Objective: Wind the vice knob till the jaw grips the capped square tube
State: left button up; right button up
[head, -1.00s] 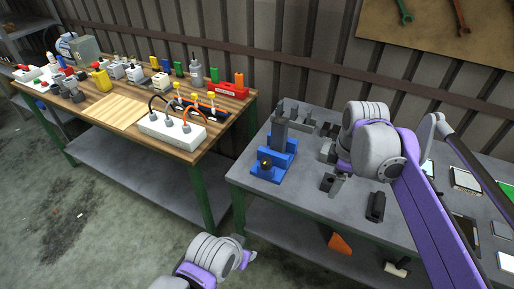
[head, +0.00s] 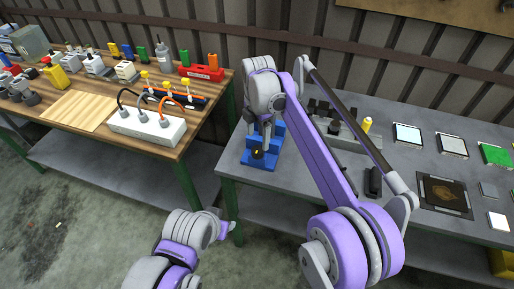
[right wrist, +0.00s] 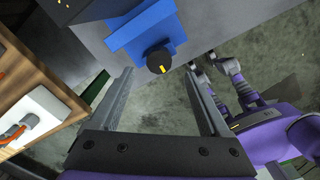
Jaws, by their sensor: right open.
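The blue vice (head: 277,135) stands at the left front of the grey table. Its black knob (head: 257,154) has a yellow mark and faces the front edge; it also shows in the right wrist view (right wrist: 158,61). My right gripper (head: 260,132) points down over the vice. In the right wrist view its open fingers (right wrist: 159,73) lie either side of the knob with gaps; whether they reach its depth I cannot tell. The square tube is hidden behind my right arm in the head view. My left gripper (head: 226,229) hangs off the table's front; its fingers are unclear.
The grey table (head: 406,166) carries a black part (head: 373,182) and several flat panels to the right. A wooden bench (head: 160,146) with a white socket strip (head: 147,127) stands left, across a gap. Bare floor lies in front.

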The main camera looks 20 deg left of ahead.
aim_at(258, 149)
notch_tip(258, 149, down, 6)
jog(key=shift+f, duration=0.1)
grip_shut()
dwell(0.5)
